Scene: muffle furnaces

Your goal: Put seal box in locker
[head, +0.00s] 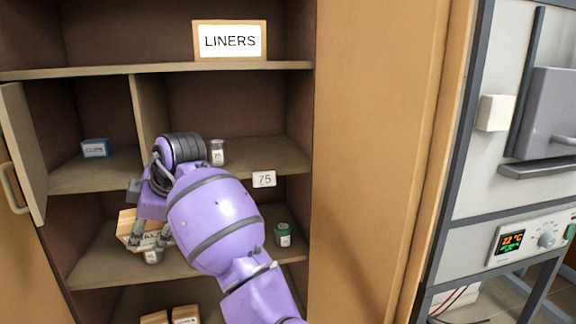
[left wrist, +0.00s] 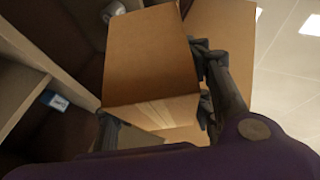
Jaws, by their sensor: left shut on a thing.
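The locker (head: 295,110) is a brown open cabinet with several shelves and a sign reading LINERS on its upper shelf. My left gripper (head: 149,238) is at the lower middle shelf, shut on a brown cardboard box, which I take for the seal box (head: 127,222). In the left wrist view the box (left wrist: 150,60) fills the space between the fingers of my left gripper (left wrist: 158,104). My purple arm hides part of the shelf and box. I cannot tell whether the box touches the shelf. My right gripper is not in view.
A blue box (head: 96,148) and a clear jar (head: 218,153) stand on the shelf above. A green-lidded jar (head: 283,235) stands right of my arm; a small jar (head: 152,256) is below the gripper. Boxes (head: 185,315) sit lower. A furnace (head: 535,130) stands right.

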